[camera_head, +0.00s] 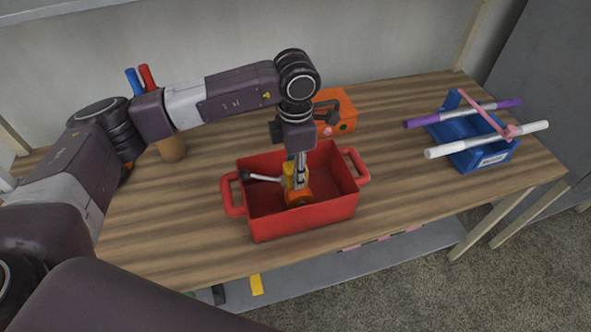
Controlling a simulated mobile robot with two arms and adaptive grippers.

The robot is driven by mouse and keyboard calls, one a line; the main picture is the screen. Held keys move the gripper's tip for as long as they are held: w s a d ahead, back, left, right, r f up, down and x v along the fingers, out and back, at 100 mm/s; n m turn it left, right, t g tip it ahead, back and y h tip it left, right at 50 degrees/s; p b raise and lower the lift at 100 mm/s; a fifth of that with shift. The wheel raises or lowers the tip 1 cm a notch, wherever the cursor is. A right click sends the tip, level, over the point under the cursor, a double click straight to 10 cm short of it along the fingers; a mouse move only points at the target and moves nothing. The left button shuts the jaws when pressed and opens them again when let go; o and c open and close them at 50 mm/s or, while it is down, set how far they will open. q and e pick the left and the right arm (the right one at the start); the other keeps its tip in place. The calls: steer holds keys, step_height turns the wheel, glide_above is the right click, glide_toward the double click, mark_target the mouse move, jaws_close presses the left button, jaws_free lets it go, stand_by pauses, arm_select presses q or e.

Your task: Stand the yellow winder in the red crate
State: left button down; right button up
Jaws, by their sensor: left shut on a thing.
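The red crate (304,222) stands on the wooden table, with a handle on its left side and another on its right. The yellow winder (289,183), with an orange round part and a grey crank reaching to the left, is inside the crate and looks roughly upright. My left gripper (300,178) points down into the crate and is shut on the winder. The crate's front wall and the gripper hide the winder's lower part, so I cannot tell whether it touches the crate floor. My right gripper is not in view.
An orange box (335,112) stands behind the crate. A blue crate (468,150) at the right carries a purple rod (425,121), a white rod (490,139) and a pink piece. Red and blue handles rise behind my left arm. The table's front right is clear.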

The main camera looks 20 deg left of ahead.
arm_select(q)
steer(key=c, duration=1.4)
jaws_free()
